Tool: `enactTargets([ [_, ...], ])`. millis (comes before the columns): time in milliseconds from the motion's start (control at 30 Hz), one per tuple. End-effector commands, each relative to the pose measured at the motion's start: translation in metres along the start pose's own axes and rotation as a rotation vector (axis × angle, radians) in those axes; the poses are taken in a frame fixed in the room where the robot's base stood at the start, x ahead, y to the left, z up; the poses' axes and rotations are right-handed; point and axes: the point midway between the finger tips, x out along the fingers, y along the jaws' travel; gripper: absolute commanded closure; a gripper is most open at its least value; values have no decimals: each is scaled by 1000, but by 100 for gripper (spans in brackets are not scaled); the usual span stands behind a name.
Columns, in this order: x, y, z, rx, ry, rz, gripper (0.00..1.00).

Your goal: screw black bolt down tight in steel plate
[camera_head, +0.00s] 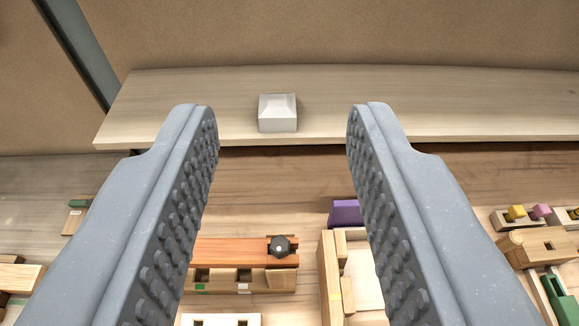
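My gripper (282,108) is open, with its two grey studded fingers wide apart and nothing between them. A black bolt (280,246) with a faceted, knob-like head stands at the right end of a reddish-brown bar (232,252), low between the fingers in the picture and apart from them. The bolt's shank is hidden, so I cannot tell how deep it sits. I cannot make out a steel plate; the bar under the bolt looks like wood.
A white block (278,113) sits on a pale shelf (330,118) at the back. A purple piece (345,213) and a wooden tray (328,270) stand right of the bolt. Wooden parts with yellow and pink pegs (516,213) and a green piece (560,298) lie far right.

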Motion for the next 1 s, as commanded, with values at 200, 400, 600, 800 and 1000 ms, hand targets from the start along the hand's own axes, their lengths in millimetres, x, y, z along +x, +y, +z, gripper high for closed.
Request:
enactTargets([
  [200,0,0,0,0,0,0,64],
  [400,2,0,0,7,-7,1,44],
  [600,36,0,14,115,-131,19,44],
  [800,90,4,50,332,-363,92,44],
  [1000,134,7,93,553,-594,211,44],
])
